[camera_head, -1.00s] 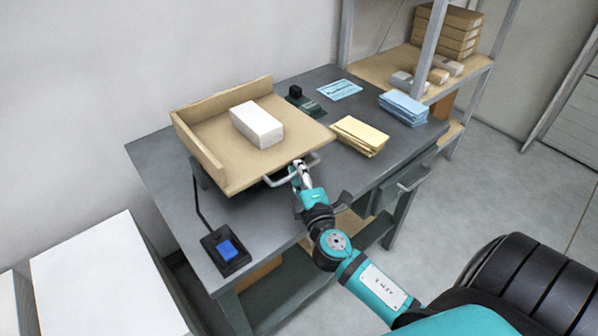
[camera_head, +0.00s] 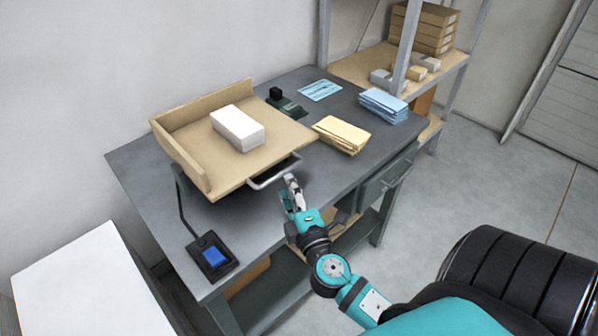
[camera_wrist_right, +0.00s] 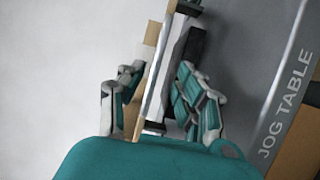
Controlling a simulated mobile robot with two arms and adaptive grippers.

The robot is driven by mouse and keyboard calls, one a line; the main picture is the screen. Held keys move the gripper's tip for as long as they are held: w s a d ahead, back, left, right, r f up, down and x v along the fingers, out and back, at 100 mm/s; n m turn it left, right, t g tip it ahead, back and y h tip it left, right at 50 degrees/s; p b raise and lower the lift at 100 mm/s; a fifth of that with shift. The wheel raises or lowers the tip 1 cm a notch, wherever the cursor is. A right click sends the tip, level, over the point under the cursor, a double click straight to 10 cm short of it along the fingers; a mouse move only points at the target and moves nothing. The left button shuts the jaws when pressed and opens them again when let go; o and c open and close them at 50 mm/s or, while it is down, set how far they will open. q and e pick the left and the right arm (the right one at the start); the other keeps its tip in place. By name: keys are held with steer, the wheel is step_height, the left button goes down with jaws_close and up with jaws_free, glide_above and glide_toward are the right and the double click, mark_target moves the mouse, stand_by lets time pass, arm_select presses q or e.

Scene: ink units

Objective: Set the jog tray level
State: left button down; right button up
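The jog tray (camera_head: 285,140) is a tan board with raised walls along two sides, held above the grey table. A white paper block (camera_head: 238,128) lies on it. I cannot tell whether the tray is exactly level. Its grey bar handle (camera_head: 272,172) sticks out at the front edge. My right gripper (camera_head: 291,184) is just to the front right of the handle and seems clear of it. In the right wrist view my right gripper (camera_wrist_right: 160,95) has its fingers apart, with the handle bar (camera_wrist_right: 167,65) showing in the gap between them. My left gripper is not in view.
A black box with a blue button (camera_head: 213,257) sits at the table's front left. Yellow sheets (camera_head: 341,134), blue sheets (camera_head: 384,105), a light-blue card (camera_head: 320,91) and a small dark green device (camera_head: 284,104) lie right of the tray. A shelf (camera_head: 362,72) stands behind.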

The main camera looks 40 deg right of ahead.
steer(key=v, duration=0.6)
steer(key=shift+s, duration=0.35)
steer(key=shift+a, duration=0.1)
